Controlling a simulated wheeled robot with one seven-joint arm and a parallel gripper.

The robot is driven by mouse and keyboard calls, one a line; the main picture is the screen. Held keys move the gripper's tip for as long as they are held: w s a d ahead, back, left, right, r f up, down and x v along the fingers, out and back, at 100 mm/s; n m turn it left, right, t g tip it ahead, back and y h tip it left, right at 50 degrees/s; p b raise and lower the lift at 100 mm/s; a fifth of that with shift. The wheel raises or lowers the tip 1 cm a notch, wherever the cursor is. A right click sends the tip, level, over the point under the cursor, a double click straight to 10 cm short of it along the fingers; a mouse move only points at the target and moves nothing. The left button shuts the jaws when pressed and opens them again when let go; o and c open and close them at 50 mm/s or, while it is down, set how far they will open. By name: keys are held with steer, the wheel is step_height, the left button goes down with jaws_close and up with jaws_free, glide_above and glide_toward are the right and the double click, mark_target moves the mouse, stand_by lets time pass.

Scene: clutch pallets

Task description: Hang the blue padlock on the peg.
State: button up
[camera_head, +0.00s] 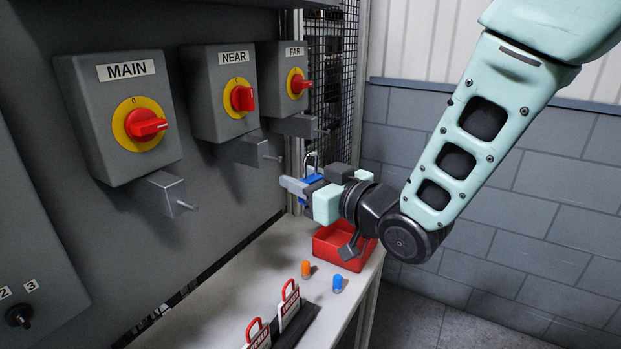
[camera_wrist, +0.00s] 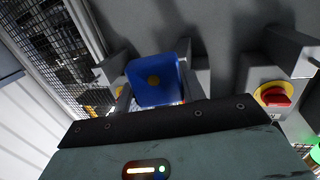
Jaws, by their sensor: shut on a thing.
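The blue padlock (camera_head: 313,178) is held between the fingers of my gripper (camera_head: 304,188), its metal shackle pointing up. In the wrist view the padlock's blue body (camera_wrist: 140,91), with a round brass-coloured spot, sits between the two fingers of my gripper (camera_wrist: 156,90). Thin pegs stick out from grey brackets under the three switch boxes: the MAIN peg (camera_head: 187,206), the NEAR peg (camera_head: 273,158) and the FAR peg (camera_head: 322,131). In the head view the padlock is right of the NEAR peg and below the FAR peg, apart from both. All three pegs look bare.
Red rotary switches (camera_head: 147,125) sit on the boxes. Below, a bench (camera_head: 215,300) carries a red tray (camera_head: 330,248), an orange piece (camera_head: 306,268), a blue piece (camera_head: 337,283) and two red-shackled tagged padlocks (camera_head: 290,303). A mesh panel (camera_head: 338,70) stands behind the FAR box.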

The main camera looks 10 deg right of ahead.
steer(key=w+a+f, duration=0.1)
steer(key=w+a, duration=0.4)
steer(key=a, duration=0.1)
steer(key=shift+a+f, duration=0.15)
steer(key=shift+f, duration=0.1)
stand_by(0.7)
stand_by(0.4)
stand_by(0.4)
steer(key=o, duration=1.1)
